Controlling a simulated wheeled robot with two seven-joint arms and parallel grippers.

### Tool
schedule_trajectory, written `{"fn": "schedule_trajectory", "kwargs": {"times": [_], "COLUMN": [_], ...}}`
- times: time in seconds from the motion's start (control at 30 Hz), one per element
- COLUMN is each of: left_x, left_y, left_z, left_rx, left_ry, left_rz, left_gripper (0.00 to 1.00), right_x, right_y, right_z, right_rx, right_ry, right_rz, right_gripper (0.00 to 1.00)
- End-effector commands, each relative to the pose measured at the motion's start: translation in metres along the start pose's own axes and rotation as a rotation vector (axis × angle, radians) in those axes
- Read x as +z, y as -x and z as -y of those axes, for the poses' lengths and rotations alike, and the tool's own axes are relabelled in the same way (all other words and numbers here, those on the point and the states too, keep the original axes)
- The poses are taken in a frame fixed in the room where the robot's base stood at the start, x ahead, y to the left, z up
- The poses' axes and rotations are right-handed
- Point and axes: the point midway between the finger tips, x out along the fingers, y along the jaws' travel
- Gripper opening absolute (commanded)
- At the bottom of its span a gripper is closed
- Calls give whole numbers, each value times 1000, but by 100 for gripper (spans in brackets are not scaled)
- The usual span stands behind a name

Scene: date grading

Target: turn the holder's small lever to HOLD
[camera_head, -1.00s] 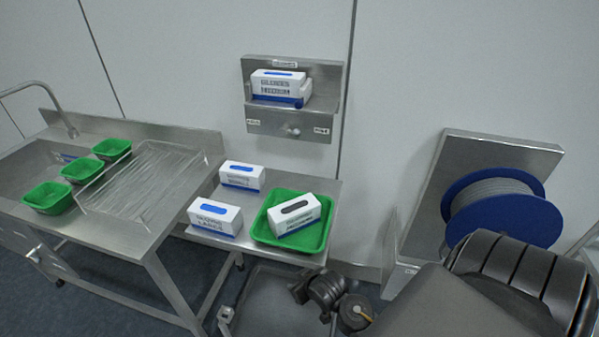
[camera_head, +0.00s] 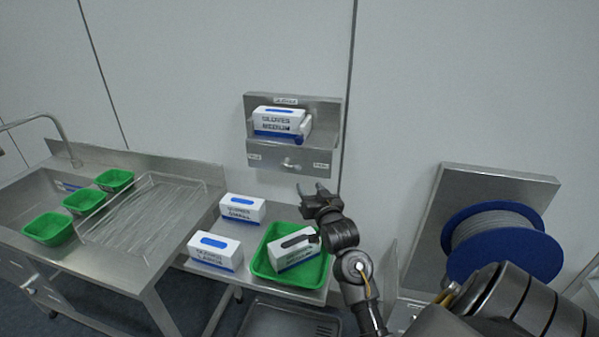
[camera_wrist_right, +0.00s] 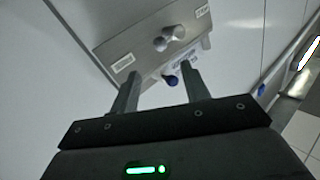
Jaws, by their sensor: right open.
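The steel holder (camera_head: 269,161) is on the wall and holds a white and blue glove box (camera_head: 280,120). Its small metal lever (camera_head: 292,164) sits mid-front between two small labels, too small to read surely. In the right wrist view the lever (camera_wrist_right: 168,38) shows as a round knob with a short arm, and the holder's front plate (camera_wrist_right: 135,48) is tilted. My right gripper (camera_head: 310,188) is open and empty, below and slightly right of the lever, apart from it. In the wrist view its fingers (camera_wrist_right: 162,78) point towards the plate. My left gripper is out of view.
A blue cable reel (camera_head: 505,245) is at the right. The wall around the holder looks clear.

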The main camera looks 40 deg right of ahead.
Motion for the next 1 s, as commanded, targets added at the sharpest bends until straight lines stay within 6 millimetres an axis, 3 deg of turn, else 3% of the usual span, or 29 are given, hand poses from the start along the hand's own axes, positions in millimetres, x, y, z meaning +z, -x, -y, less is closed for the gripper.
{"fn": "schedule_trajectory", "kwargs": {"times": [0.5, 0.7, 1.0], "left_x": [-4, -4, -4], "left_y": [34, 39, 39], "left_z": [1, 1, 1], "left_rx": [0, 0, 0], "left_ry": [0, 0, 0], "left_rz": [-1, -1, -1], "left_gripper": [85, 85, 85], "right_x": [-3, -1, 0], "right_y": [-84, -100, -104], "right_z": [1, 1, 1], "right_rx": [-1, -1, -1], "right_ry": [1, 2, 2], "right_rz": [3, 3, 2], "right_gripper": [46, 46, 46]}}
